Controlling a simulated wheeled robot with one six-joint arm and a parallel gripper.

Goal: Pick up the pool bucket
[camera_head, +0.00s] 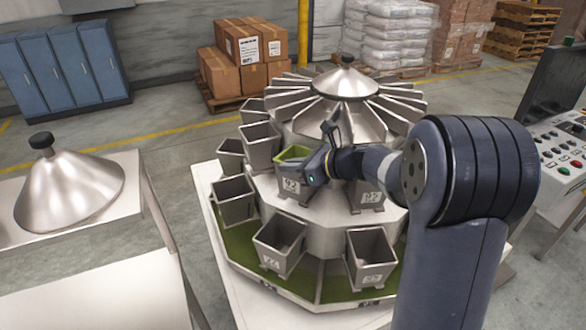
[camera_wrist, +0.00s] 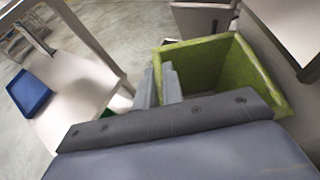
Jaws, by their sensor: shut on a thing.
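The pool bucket (camera_head: 293,153) is a steel bucket with a green inside, on the front of the round weigher (camera_head: 318,229), with a number label on its face. It fills the upper right of the wrist view (camera_wrist: 205,62), its open top towards me. My gripper (camera_head: 318,166) is at its right side in the head view. In the wrist view my gripper's two fingers (camera_wrist: 160,88) are shut on the bucket's near left rim. The wrist body hides the bucket's lower part there. I cannot tell whether the bucket is clear of its mount.
Several grey steel buckets, such as one at the lower front (camera_head: 281,243), surround it closely. A steel cone (camera_head: 346,83) with radial chutes rises behind. A blue tray (camera_wrist: 29,92) lies on a pale surface at left in the wrist view. A control panel (camera_head: 560,145) stands at right.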

